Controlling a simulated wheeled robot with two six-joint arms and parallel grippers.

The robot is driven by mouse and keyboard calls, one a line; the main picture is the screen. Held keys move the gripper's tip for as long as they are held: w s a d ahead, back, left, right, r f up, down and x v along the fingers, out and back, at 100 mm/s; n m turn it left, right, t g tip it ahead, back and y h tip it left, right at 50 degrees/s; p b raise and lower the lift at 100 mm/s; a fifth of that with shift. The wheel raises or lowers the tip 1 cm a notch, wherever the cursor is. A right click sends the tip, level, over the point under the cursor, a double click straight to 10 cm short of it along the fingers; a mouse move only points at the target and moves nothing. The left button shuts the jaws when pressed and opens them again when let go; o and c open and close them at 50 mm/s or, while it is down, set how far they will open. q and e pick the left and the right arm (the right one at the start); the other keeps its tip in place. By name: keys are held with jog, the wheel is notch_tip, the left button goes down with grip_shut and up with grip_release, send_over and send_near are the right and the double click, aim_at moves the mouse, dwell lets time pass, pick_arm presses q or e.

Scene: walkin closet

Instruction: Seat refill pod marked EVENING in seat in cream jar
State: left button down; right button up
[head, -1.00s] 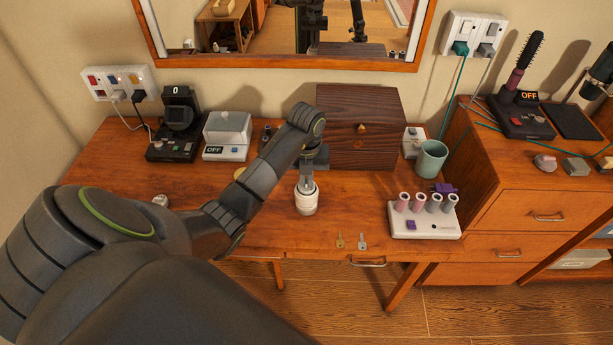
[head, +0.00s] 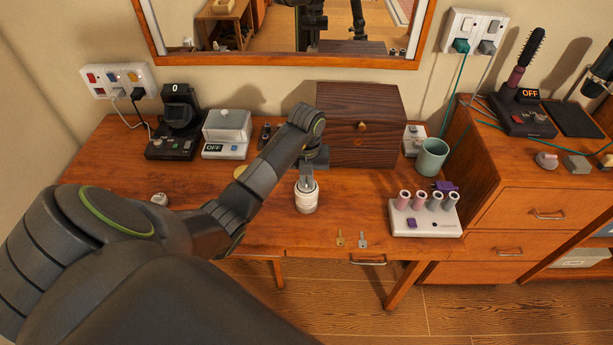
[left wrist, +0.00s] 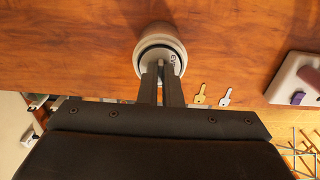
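The cream jar (head: 307,203) is white and stands upright on the wooden table, left of two keys. In the left wrist view the jar (left wrist: 163,34) shows a dark ring at its mouth. My left gripper (head: 308,183) points down into the jar's mouth. In the left wrist view its fingers (left wrist: 162,72) are close together on a pale refill pod (left wrist: 173,61) with dark lettering, only partly readable, that seems to begin with EV. The pod is inside the mouth; its lower part and the seat are hidden. My right gripper is not in view.
Two keys (head: 351,240) lie right of the jar. A white rack with several tubes (head: 425,222) stands further right, near a green cup (head: 432,157). A dark wooden box (head: 360,115) stands behind. The table front between jar and rack is mostly clear.

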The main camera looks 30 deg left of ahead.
pick_arm(q)
jog(key=shift+f+b, duration=0.85)
jog(key=shift+f, duration=0.3)
dwell(1.0)
jog(key=c, duration=1.5)
grip_release()
jog(key=shift+c, duration=0.2)
jog(key=shift+r, duration=0.1)
jog(key=shift+r, duration=0.3)
notch_tip(320, 180, up, 6)
jog(key=shift+f+p, duration=0.25)
jog(key=shift+p, duration=0.3)
notch_tip(320, 180, up, 11)
jog(key=p, duration=1.1)
